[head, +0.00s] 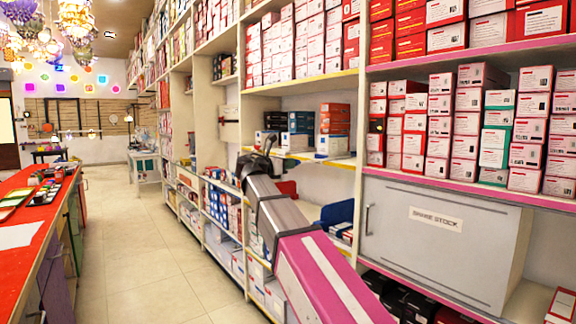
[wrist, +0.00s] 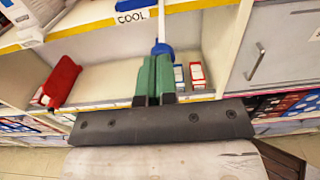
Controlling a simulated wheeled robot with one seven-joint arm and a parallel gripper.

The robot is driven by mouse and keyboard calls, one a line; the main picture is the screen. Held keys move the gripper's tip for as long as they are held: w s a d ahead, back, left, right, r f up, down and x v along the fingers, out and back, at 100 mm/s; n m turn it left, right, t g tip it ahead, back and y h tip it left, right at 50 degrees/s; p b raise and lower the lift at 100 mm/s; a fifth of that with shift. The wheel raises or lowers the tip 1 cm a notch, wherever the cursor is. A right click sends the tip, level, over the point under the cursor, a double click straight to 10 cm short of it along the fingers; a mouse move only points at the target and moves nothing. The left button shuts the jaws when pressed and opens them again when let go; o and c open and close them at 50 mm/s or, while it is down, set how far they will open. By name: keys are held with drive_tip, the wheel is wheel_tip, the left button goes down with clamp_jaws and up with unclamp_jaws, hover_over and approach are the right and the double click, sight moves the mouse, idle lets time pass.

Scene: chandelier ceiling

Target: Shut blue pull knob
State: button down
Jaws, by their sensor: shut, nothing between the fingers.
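In the wrist view, my gripper (wrist: 158,62) has its green fingers pressed together, with nothing held between them. A small rounded blue knob (wrist: 162,48) shows right at the fingertips, with a thin white stem rising above it. The fingers partly cover the knob, and I cannot tell whether they touch it. In the head view, the dark end of my arm, with the gripper (head: 268,142), reaches toward the middle shelves. The fingers are too small to make out there, and I cannot pick out the knob.
A red item (wrist: 62,80) lies on the shelf left of my gripper. Small boxes (wrist: 196,74) stand to the right. A grey cabinet marked SPARE STOCK (head: 420,235) and a blue bin (head: 338,213) are right of my arm. A red counter (head: 30,215) borders the open aisle.

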drive_tip(key=x, duration=1.5)
drive_tip(key=shift+w, duration=0.1)
